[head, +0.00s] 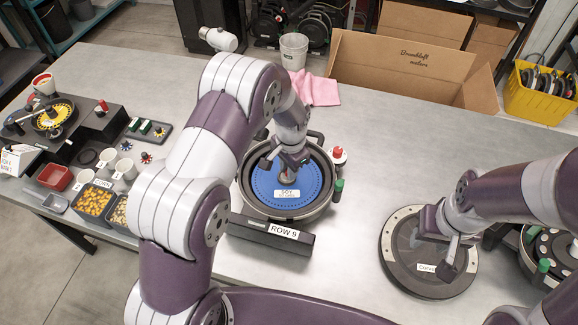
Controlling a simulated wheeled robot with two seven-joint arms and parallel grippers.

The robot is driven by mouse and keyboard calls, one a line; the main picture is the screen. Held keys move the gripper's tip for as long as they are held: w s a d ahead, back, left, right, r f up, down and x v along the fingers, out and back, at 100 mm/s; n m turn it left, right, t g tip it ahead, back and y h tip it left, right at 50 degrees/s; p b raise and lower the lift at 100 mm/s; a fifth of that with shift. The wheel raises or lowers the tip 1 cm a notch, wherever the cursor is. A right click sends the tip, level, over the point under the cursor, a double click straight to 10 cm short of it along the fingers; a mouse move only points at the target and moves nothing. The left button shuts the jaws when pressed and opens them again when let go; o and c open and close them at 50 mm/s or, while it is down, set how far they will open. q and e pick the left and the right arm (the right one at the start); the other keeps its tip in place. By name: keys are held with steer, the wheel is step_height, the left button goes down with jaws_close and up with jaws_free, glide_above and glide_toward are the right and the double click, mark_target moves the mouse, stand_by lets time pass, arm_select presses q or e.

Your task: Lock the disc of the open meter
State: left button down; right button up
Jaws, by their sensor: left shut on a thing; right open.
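The open meter (245,203) stands mid-table, with a dark round housing and a "ROW 9" label on its front. A blue disc (262,187) with a "SOY" label lies flat in it. My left gripper (286,172) points down over the disc's middle and is shut on a small centre knob (287,179), mostly hidden by the fingers. I cannot tell how the knob is turned.
A red-topped part (337,153) and a green knob (338,188) sit at the meter's right side. Another meter (548,250) stands at the right edge. Cups, seed bins and a black test stand (75,125) fill the left. A pink cloth (316,90) and cardboard box (400,75) lie behind.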

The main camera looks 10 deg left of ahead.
arm_select(q)
steer(key=shift+m, duration=2.1)
steer(key=c, duration=1)
jaws_free()
steer(key=shift+r, duration=0.35)
step_height(320, 180, up, 12)
steer(key=b, duration=0.2)
steer(key=shift+s+d, duration=0.2)
steer(key=shift+s, duration=0.15)
